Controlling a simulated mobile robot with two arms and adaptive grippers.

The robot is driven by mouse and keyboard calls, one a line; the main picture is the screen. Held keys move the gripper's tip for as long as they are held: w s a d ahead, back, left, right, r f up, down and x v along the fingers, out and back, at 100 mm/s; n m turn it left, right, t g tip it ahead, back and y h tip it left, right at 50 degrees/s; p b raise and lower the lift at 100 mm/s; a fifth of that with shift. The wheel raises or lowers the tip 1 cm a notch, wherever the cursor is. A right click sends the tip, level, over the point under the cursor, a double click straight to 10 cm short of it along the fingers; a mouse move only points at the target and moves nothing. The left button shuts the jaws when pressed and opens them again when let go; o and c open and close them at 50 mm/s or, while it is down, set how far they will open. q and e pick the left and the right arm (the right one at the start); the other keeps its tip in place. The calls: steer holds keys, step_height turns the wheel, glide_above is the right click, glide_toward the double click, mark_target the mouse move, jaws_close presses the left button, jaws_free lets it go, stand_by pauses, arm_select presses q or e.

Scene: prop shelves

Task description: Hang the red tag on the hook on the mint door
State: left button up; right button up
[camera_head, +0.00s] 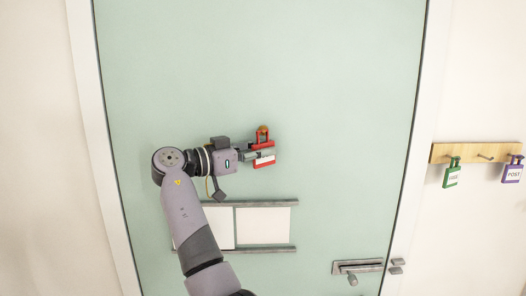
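The red tag (264,162) has a white label and a red loop at its top. The fingers look closed on the tag from the left. A small brass-coloured hook (263,128) on the door shows at the top of the tag's loop. I cannot tell whether the loop is around the hook or only in front of it. The tag hangs about upright.
Below the gripper, a grey-railed frame with white panels (264,226) is on the door. On the right wall, a wooden peg rail (472,152) bears a green tag (452,174) and a purple tag (513,171).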

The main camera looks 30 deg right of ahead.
jaws_close()
steer(key=shift+a, duration=0.2)
stand_by(0.8)
steer(key=shift+o, duration=0.7)
jaws_free()
steer(key=shift+o, duration=1.3)
steer(key=shift+w+a, duration=0.15)
steer(key=shift+a, duration=0.1)
steer(key=shift+o, duration=1.2)
steer(key=shift+d, duration=0.1)
